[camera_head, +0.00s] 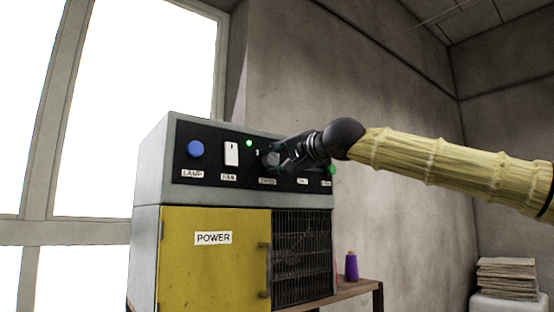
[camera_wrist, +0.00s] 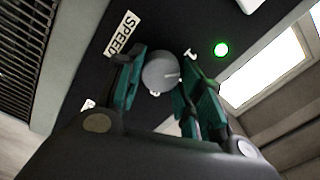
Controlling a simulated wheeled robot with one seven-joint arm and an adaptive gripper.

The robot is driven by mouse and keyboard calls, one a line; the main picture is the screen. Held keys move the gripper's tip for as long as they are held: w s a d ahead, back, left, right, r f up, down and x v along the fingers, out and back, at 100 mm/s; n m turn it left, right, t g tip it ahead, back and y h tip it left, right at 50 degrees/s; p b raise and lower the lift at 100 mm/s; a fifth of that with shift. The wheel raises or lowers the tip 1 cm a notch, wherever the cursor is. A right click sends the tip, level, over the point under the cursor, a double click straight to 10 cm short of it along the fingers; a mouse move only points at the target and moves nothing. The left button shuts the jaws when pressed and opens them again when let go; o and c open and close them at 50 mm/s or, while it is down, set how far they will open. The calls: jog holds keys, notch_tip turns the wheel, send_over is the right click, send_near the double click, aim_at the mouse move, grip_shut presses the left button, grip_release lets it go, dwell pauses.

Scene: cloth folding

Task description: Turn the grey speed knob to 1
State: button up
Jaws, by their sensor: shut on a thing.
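The grey speed knob (camera_head: 270,159) is on the black control panel of a grey machine, above a label. In the wrist view the round grey knob (camera_wrist: 161,72) sits between my two dark green fingers, beside the SPEED label (camera_wrist: 122,33). My gripper (camera_head: 284,160) reaches in from the right and is shut on the knob; it also shows in the wrist view (camera_wrist: 160,78). A numeral 1 (camera_head: 257,153) stands at the knob's upper left. The fingers hide part of the dial's surroundings, and I cannot read which numeral the pointer faces.
A blue lamp knob (camera_head: 195,148), a white fan switch (camera_head: 231,153) and a lit green light (camera_head: 249,143) are left of the speed knob. A green button (camera_head: 332,170) is at the right. Below are a yellow POWER door (camera_head: 212,265) and a grille. Purple thread (camera_head: 351,266) stands on the table.

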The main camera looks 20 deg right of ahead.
jog(key=shift+r+n, duration=0.2)
jog(key=shift+n, duration=0.5)
jog(key=o, duration=1)
jog(key=shift+f, duration=0.15)
jog(key=v, duration=1.2)
jog(key=shift+d, duration=0.1)
